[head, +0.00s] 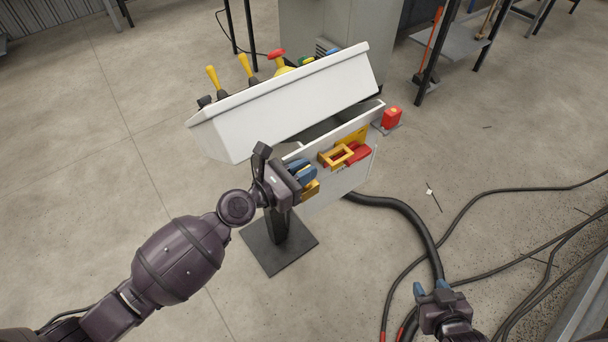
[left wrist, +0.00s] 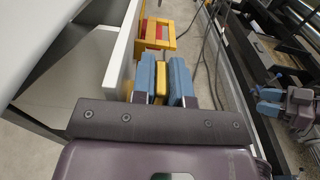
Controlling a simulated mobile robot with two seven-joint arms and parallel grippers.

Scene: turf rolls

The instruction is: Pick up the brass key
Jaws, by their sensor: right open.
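My left gripper (head: 302,170) is at the side panel of the white control console (head: 285,105). In the left wrist view its blue fingers (left wrist: 164,82) stand on either side of a narrow yellow piece (left wrist: 160,82). Whether they press on it cannot be told. A yellow part (head: 311,189) also shows just below the fingers in the head view. No brass key can be made out clearly; the gripper hides part of the panel. My right gripper (head: 431,288) is open and empty, low at the right, away from the console.
A yellow frame (head: 337,156) and a red part (head: 358,152) sit on the panel beside my left gripper. A red block (head: 392,118) is at its far corner. Levers top the console. A thick black hose (head: 405,212) and cables cross the floor at right.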

